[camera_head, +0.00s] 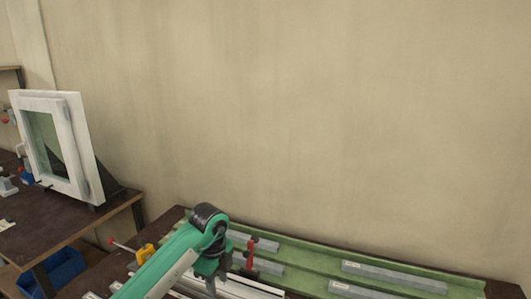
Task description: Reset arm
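My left arm, green with a black joint, reaches up from the bottom edge of the head view. My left gripper (211,285) points down beneath that joint, over the bench. It is small and partly hidden, so I cannot tell whether its fingers are open or shut, or whether it holds anything. My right gripper is not in view.
Grey profile bars (394,276) lie on the green bench surface (318,256). A red and black clamp (250,253) stands beside my gripper. A white window frame (85,150) stands on the left table (50,222). A blue bin (62,270) sits below.

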